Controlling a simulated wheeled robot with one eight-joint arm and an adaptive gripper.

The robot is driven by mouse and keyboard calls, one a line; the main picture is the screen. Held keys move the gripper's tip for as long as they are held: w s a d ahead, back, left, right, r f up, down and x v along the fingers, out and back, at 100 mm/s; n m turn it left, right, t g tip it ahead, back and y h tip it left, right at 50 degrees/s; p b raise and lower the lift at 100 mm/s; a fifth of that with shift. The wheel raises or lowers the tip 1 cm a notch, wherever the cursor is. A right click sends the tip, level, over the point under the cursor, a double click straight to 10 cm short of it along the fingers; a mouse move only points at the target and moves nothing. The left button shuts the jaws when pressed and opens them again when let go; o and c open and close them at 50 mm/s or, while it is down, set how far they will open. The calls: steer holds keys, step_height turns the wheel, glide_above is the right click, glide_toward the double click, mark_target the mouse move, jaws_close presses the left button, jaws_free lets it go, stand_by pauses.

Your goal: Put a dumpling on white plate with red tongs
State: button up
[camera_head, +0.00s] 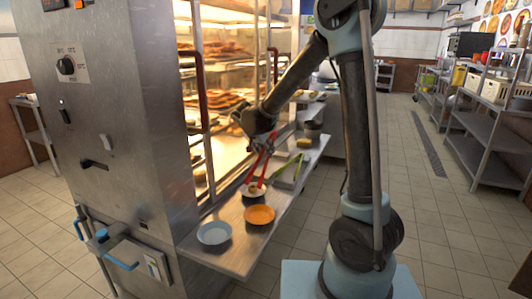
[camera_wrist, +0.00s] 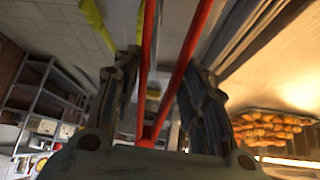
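My gripper (camera_head: 260,138) points down over the shelf and is shut around the red tongs (camera_head: 258,168). In the wrist view the red tongs (camera_wrist: 148,62) sit between the two fingers of my gripper (camera_wrist: 162,66), their two arms spread apart. In the head view the tong tips reach down to a small bowl (camera_head: 244,193) with pale food in it, likely dumplings. Whether the tips touch or grip a dumpling is too small to tell. A pale bluish-white plate (camera_head: 214,233) lies empty at the shelf's near end.
An orange plate (camera_head: 260,215) lies between the bowl and the pale plate. Green tongs (camera_head: 291,167) lie to the right of the bowl. Pots (camera_head: 312,129) stand farther back on the steel shelf (camera_head: 237,258). A lit glass cabinet (camera_head: 222,85) with food trays borders the shelf's left side.

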step_height(320, 180, up, 10)
stand_by(0.6)
steer(key=shift+o, duration=0.2)
